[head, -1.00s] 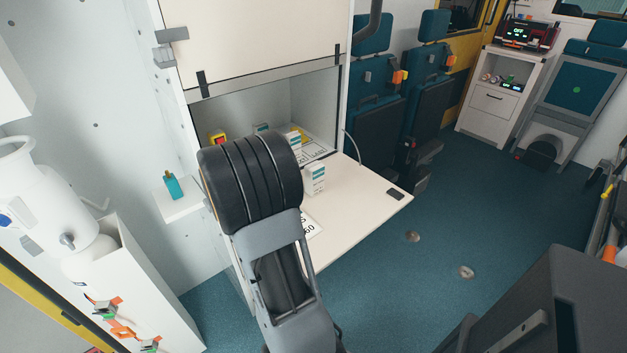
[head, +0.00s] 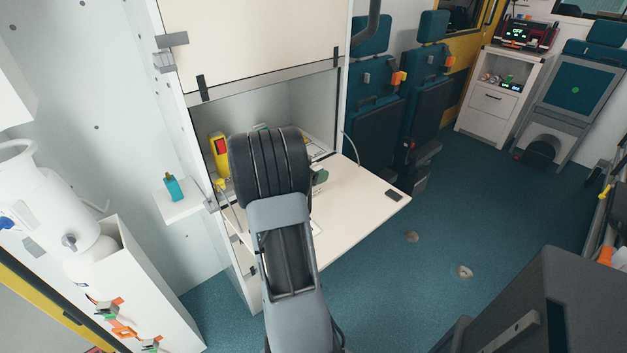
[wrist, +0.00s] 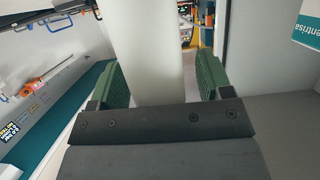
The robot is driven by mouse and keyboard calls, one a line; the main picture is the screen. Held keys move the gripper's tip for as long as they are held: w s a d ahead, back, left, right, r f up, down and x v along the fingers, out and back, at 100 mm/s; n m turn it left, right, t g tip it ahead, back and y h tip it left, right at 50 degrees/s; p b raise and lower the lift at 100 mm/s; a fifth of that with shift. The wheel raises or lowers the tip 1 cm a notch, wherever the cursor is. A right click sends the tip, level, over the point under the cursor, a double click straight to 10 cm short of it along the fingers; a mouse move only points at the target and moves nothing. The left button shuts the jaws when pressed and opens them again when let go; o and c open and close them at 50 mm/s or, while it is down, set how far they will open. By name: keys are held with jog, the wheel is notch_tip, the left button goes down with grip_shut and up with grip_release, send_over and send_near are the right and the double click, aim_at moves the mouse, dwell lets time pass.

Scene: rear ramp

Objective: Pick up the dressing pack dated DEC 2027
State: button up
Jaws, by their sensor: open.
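My gripper (wrist: 161,72) is open in the wrist view, with a green finger on each side. A plain pale upright thing (wrist: 155,45) fills the gap between the fingers; I cannot tell if it is a dressing pack or if the fingers touch it. No DEC 2027 date is readable. One green finger (head: 320,177) shows just right of the arm, over the shelf. A white box with a teal label (wrist: 306,32) is at the wrist view's upper right.
A yellow device with a red face (head: 219,155) stands in the cabinet at left. A small dark object (head: 393,195) lies near the shelf's right corner. A teal bottle (head: 172,187) stands on a side ledge.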

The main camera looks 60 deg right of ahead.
jog(key=shift+c, duration=0.3)
jog(key=c, duration=1)
jog(key=shift+o, duration=0.2)
jog(key=shift+r, duration=0.1)
